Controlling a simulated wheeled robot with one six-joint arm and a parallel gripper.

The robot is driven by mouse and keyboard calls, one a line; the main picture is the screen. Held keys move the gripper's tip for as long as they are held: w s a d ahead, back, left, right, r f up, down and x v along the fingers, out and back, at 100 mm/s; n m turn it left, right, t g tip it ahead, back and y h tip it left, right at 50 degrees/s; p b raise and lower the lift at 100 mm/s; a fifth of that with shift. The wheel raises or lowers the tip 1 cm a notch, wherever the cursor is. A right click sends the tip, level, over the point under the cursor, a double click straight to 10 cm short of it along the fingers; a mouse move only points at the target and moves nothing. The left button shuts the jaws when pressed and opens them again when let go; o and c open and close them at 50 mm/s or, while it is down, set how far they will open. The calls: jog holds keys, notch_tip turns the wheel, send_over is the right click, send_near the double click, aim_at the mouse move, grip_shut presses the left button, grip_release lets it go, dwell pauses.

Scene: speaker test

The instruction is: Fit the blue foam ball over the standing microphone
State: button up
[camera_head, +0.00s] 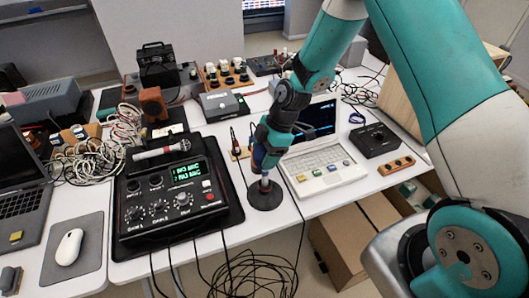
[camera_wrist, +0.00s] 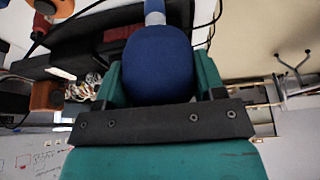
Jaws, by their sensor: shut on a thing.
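My gripper (camera_head: 266,152) is shut on the blue foam ball (camera_wrist: 158,65). A small part of the ball (camera_head: 259,157) shows between the teal fingers in the head view. The standing microphone (camera_head: 265,182) is below the gripper, a silver shaft upright on a round black base (camera_head: 265,197). In the wrist view the silver microphone (camera_wrist: 155,12) meets the far end of the ball, in line with it. The microphone's top is hidden by the ball and fingers, so I cannot tell how deep it sits inside.
A black recorder (camera_head: 170,214) with a lying microphone (camera_head: 160,151) is left of the base. A white laptop (camera_head: 318,163) is close on the right. Loose cables (camera_head: 250,275) lie below the table's front edge. A mouse (camera_head: 68,247) is at the left.

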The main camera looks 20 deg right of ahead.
jog(key=o, duration=1)
jog(key=shift+c, duration=0.2)
jog(key=b+v, duration=0.2)
jog(key=v, duration=1.5)
jog(key=shift+d+r+b, duration=0.15)
jog(key=shift+b, duration=0.25)
jog(key=s+a+r+m, duration=0.2)
jog(key=s+a+m, duration=0.1)
jog(key=s, duration=0.5)
jog(key=s+a+r+m, duration=0.2)
jog(key=s+a+m, duration=0.2)
jog(key=s, duration=0.4)
jog(key=s+a+r+m, duration=0.2)
jog(key=s+a+m, duration=0.2)
jog(key=s, duration=0.4)
jog(key=shift+s+a+r, duration=0.2)
jog(key=shift+s+r, duration=0.15)
jog(key=shift+s, duration=0.05)
